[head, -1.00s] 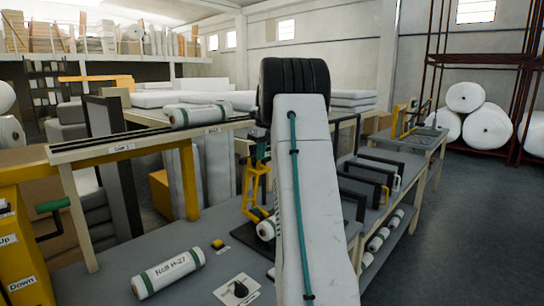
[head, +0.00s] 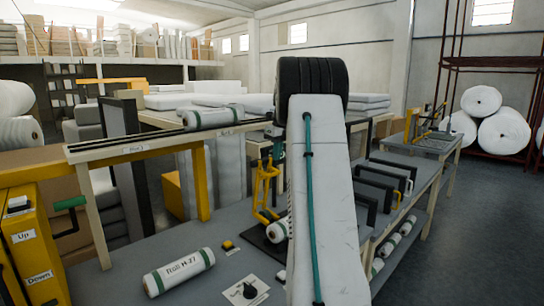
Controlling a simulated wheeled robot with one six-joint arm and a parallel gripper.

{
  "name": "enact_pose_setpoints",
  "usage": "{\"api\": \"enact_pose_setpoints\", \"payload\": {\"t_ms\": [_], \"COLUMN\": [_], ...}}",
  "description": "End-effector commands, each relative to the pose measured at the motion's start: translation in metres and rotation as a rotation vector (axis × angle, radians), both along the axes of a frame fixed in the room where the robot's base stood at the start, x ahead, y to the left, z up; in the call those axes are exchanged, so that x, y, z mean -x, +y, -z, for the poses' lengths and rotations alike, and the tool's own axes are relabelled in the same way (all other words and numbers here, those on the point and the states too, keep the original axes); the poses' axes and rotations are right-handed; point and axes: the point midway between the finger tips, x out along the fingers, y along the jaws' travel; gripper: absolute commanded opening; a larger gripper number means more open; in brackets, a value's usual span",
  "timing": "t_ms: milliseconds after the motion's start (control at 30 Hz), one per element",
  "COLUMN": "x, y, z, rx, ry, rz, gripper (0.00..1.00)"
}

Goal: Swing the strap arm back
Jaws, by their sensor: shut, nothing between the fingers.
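No part is clearly marked as the strap arm. A yellow upright frame (head: 265,190) stands on a dark base on the grey bench, with a white roll (head: 278,230) at its foot; my own arm partly hides both. At the left, a yellow control box (head: 32,250) has "Up" and "Down" labels, with a green-gripped handle (head: 70,202) beside it. My white arm link rises through the middle of the head view to a black joint. My gripper does not show.
A roll labelled H-27 (head: 180,272) lies on the grey bench (head: 215,262), near a white card with a black knob (head: 246,291). Another roll (head: 213,116) lies on the raised rail. Several black-handled frames (head: 385,180) line the right bench. Open floor (head: 480,215) lies at right.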

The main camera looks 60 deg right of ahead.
Motion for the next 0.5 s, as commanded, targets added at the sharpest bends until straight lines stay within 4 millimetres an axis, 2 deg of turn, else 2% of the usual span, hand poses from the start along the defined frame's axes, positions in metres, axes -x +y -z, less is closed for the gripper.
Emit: {"api": "enact_pose_setpoints", "payload": {"t_ms": [33,300,500], "x": [0.005,-0.013,-0.018], "y": [0.001,0.005,0.004], "z": [-0.006,-0.064,-0.091], "rx": [0.001,0.002,0.001], "ry": [-0.001,-0.002,-0.001], "rz": [0.001,-0.010,-0.011], "gripper": [0.00,0.00,0.00]}}
